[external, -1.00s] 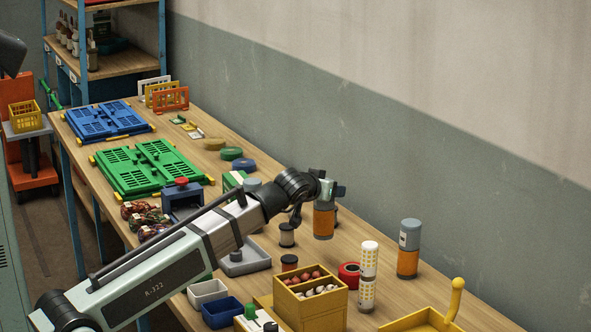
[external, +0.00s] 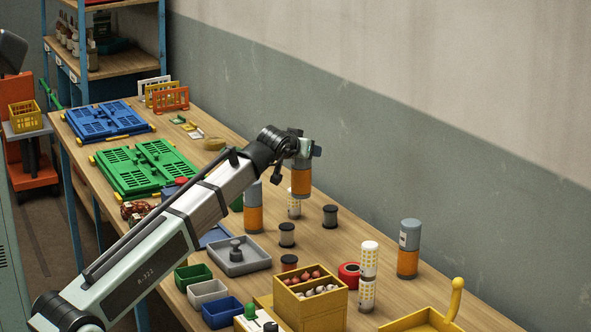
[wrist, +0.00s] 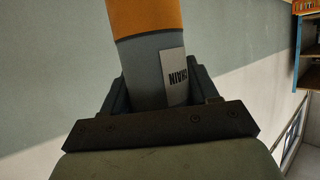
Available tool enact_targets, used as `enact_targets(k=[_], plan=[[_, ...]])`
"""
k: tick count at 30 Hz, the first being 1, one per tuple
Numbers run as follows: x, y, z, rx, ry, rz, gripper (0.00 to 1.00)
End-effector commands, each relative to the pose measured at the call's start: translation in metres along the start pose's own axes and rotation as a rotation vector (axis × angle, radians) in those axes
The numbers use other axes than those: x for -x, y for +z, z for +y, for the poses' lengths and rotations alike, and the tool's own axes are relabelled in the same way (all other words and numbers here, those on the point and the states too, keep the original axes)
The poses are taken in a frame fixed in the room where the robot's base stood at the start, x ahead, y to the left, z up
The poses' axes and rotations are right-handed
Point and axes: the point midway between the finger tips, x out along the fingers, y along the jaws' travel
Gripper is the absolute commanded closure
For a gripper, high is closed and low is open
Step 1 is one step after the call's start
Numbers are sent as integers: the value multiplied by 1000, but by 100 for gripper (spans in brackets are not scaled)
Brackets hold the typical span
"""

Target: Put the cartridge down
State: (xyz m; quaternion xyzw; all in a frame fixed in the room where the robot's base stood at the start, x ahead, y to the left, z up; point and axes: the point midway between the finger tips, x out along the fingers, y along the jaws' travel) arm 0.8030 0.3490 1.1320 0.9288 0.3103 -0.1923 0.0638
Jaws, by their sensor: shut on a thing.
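My gripper (external: 303,157) is shut on a cartridge (external: 301,183), with an orange body pointing down and a grey end between the jaws. The cartridge hangs about upright over the right half of the bench; its height above the wood is hard to judge. In the wrist view the jaws (wrist: 155,100) close around its grey part (wrist: 148,62), which bears a white label; the orange part runs out of the frame. Two similar orange and grey cartridges stand upright on the bench: one left of my gripper (external: 253,215), one at the right (external: 408,250).
Dark spools (external: 330,216) (external: 287,235) stand nearby. A grey tray (external: 240,258) and a yellow box (external: 311,302) are nearer. Bare wood lies right of the spools.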

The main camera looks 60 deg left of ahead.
Motion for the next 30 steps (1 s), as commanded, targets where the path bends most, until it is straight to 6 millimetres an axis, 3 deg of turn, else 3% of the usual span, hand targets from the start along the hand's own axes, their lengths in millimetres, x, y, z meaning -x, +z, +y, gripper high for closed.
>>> enact_targets(k=[1,9,18,24,30], plan=[[-12,-11,-17,6,-12,1,100],[-52,-50,-102,27,-58,1,100],[-81,-88,-202,45,-105,10,100],[-89,-103,-244,53,-124,15,100],[-92,-104,-260,54,-130,16,100]])
